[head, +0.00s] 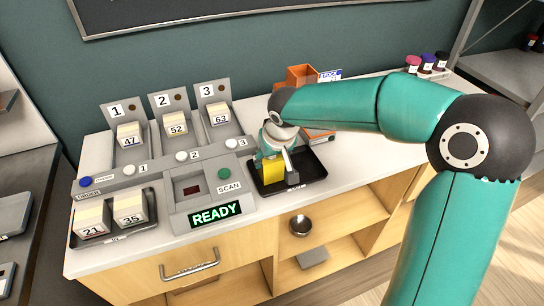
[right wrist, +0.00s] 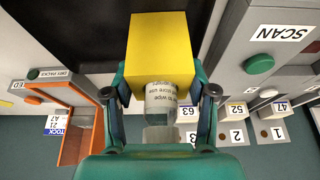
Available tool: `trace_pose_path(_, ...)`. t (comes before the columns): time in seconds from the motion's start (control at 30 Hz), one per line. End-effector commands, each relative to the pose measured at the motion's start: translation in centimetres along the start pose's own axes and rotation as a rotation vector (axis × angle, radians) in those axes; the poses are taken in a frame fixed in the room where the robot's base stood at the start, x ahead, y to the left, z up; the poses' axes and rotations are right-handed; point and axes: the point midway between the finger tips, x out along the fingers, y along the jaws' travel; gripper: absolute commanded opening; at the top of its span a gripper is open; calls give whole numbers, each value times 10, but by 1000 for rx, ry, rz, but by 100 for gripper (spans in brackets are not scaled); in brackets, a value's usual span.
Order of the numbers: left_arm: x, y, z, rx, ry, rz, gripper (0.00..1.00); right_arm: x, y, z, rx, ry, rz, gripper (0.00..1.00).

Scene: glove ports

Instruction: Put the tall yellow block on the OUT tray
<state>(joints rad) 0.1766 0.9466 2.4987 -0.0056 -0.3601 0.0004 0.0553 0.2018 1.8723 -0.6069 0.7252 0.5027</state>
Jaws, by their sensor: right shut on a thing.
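The yellow block (head: 272,172) is between the fingers of my right gripper (head: 277,156), which is shut on it. It is over the black tray (head: 316,172) to the right of the scan station; I cannot tell whether its base touches the tray. The tray's front label is too small to read. In the right wrist view the block (right wrist: 160,48) fills the space between the fingertips, with the black tray (right wrist: 65,35) behind it. My left gripper is not in view.
The scan station (head: 205,205) with a READY display stands left of the tray. Numbered blocks sit in slots behind and in another tray (head: 150,227) at front left. An orange bin (head: 301,75) is behind my gripper. Small jars (head: 427,63) stand at the back right.

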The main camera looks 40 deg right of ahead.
Motion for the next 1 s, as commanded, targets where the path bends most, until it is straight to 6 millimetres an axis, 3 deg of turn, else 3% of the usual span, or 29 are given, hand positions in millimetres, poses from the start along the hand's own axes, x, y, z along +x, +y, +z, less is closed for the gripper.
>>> trace_pose_path(0.23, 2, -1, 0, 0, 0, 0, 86, 2, 0, 0, 0, 2, 0, 15)
trace_pose_path(0.27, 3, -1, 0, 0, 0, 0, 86, 2, 0, 0, -1, 1, 0, 58)
trace_pose_path(0.4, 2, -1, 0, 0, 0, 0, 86, 1, 0, 0, -1, 0, 0, 82)
trace_pose_path(0.83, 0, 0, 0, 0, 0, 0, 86, -4, 0, -1, -1, 2, 0, 82)
trace_pose_path(1.0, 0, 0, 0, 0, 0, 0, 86, -25, 0, -2, 1, 6, -1, 82)
